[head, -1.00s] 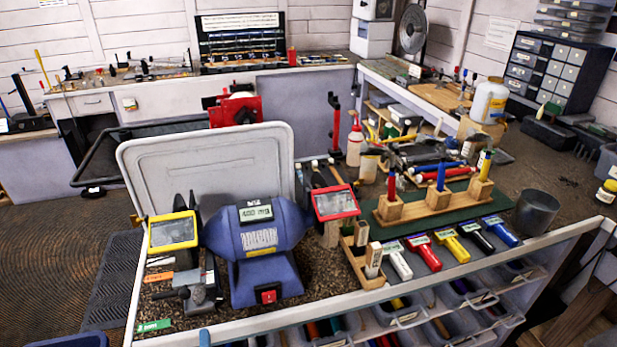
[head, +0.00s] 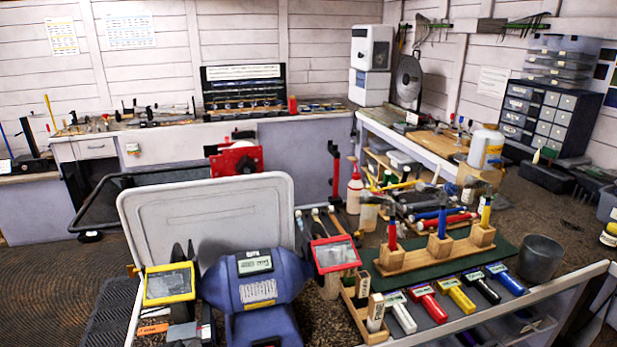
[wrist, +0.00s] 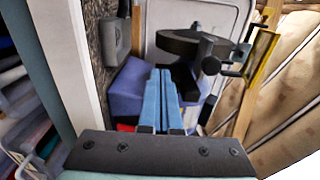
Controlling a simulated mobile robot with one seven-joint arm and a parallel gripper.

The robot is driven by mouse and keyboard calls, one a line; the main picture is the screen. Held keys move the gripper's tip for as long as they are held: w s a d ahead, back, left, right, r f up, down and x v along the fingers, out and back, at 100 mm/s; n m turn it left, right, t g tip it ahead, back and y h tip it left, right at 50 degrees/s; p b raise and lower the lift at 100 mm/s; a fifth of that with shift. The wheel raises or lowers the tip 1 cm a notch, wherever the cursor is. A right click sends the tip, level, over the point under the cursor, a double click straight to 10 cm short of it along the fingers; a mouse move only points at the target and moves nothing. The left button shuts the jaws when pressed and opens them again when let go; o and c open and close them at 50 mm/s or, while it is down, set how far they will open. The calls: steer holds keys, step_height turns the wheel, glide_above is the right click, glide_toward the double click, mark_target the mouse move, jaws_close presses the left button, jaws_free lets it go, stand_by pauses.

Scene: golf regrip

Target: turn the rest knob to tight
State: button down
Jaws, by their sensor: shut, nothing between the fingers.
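The bench grinder (head: 256,290) is blue, with a yellow-framed shield (head: 170,284) on its left and a red-framed shield (head: 333,254) on its right. A grey tool rest (head: 190,331) sits low below the yellow shield, cut off by the picture's bottom edge. In the wrist view, a dark wheel (wrist: 190,42) shows with a small dark round part (wrist: 210,65) near it; I cannot tell if that is the rest knob. My gripper (wrist: 164,74) has blue fingers, shut and empty, in front of the blue grinder body (wrist: 130,92). I cannot tell if they touch it.
A pale upright panel (head: 210,215) stands behind the grinder. Wooden blocks (head: 376,312) and several coloured grips (head: 462,298) lie to its right, before a green mat (head: 510,252) with a wooden stand. The white bench edge (wrist: 92,60) shows left in the wrist view.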

steer(key=shift+w+d+r, duration=0.2)
steer(key=shift+d+r, duration=0.05)
steer(key=shift+d, duration=0.2)
stand_by(0.7)
steer(key=shift+r, duration=0.25)
steer(key=shift+d+r+p, duration=0.1)
steer(key=shift+r+p, duration=0.6)
steer(key=shift+r, duration=0.1)
steer(key=shift+d, duration=0.1)
steer(key=shift+a+r+p, duration=0.2)
steer(key=shift+a+p, duration=0.05)
steer(key=shift+p, duration=0.25)
steer(key=v, duration=0.6)
steer(key=shift+s+a, duration=0.15)
steer(key=shift+a, duration=0.2)
steer(key=shift+f, duration=0.1)
